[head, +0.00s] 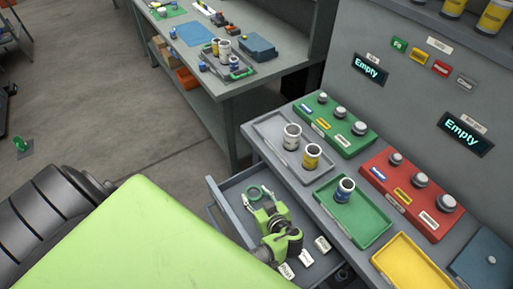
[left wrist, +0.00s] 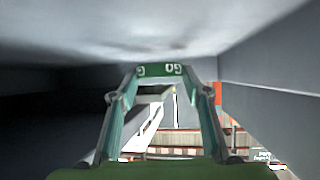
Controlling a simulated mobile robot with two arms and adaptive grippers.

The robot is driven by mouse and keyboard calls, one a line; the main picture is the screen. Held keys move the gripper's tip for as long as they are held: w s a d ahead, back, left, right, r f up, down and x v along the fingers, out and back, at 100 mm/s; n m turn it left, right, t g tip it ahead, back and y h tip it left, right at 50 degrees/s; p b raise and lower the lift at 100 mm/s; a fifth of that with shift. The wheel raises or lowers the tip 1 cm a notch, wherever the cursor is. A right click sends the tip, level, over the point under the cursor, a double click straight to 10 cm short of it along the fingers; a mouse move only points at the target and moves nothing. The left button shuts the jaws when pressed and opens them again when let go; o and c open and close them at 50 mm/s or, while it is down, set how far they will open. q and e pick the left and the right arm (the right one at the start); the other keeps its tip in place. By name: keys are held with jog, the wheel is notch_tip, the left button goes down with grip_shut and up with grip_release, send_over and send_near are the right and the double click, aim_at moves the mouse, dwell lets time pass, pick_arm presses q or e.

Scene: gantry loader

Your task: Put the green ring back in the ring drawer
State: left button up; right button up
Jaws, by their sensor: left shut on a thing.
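The green ring (head: 254,188) is at the tips of my left gripper (head: 259,197), over the back part of the open grey drawer (head: 216,209). My left gripper is shut on the ring. In the left wrist view the ring's lettered green edge (left wrist: 160,70) sits between the two fingertips (left wrist: 167,77). Grey drawer walls surround the fingers there. I cannot tell whether the ring touches the drawer floor. My right gripper is not in view.
The drawer opens below a counter holding a grey tray (head: 283,157), a green tray (head: 370,233) with a can, a yellow tray (head: 410,262), and green (head: 331,137) and red (head: 380,185) racks. White labels (head: 306,258) show inside the drawer. A second bench (head: 262,86) stands behind.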

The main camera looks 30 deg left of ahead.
pick_arm(q)
jog(key=shift+f, duration=1)
jog(key=o, duration=1.3)
